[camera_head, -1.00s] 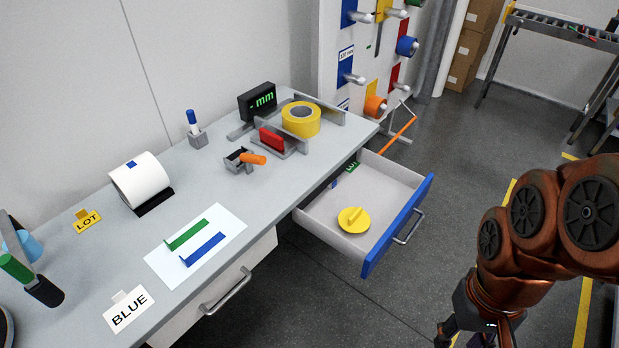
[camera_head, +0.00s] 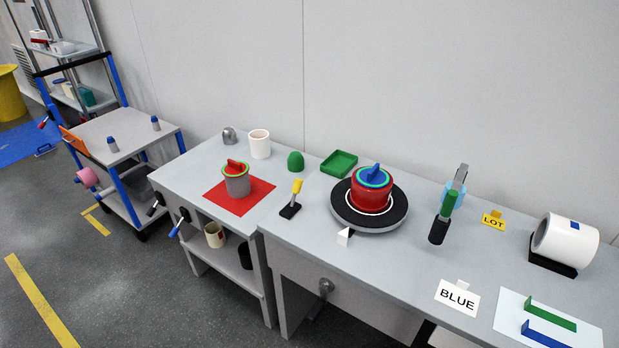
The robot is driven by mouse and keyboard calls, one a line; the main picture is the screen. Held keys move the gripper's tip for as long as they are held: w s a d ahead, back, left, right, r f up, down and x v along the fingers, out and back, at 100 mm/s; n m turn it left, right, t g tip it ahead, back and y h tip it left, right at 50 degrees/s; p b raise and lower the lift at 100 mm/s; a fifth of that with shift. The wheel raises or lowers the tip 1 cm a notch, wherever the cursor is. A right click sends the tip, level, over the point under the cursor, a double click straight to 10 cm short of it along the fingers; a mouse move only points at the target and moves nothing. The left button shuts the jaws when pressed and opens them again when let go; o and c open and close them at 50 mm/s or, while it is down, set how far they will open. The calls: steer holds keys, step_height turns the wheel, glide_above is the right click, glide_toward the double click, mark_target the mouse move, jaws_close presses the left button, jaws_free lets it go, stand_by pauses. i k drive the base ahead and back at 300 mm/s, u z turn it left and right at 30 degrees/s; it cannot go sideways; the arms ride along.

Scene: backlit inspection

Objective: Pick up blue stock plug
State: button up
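A blue plug (camera_head: 372,175) with a raised grip sits in the top of a red cylinder (camera_head: 369,196). A light ring shows around the plug. The red cylinder stands upright on a black round turntable (camera_head: 344,214) on the bench. This is the clearest blue plug in view, but I cannot tell whether it is the stock one. A similar red plug (camera_head: 235,166) sits in a grey cup (camera_head: 237,184) on a red mat (camera_head: 212,197). My gripper is not in view.
The bench (camera_head: 290,250) runs along the wall. A yellow-topped stand (camera_head: 296,189), a green tray (camera_head: 339,162), a green-handled tool (camera_head: 446,210), a BLUE card (camera_head: 457,297) and a white roll (camera_head: 568,243) crowd it. A blue-framed cart (camera_head: 117,135) stands left. Floor at lower left is clear.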

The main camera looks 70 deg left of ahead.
mark_target(373, 177)
steer(key=u, duration=2.15)
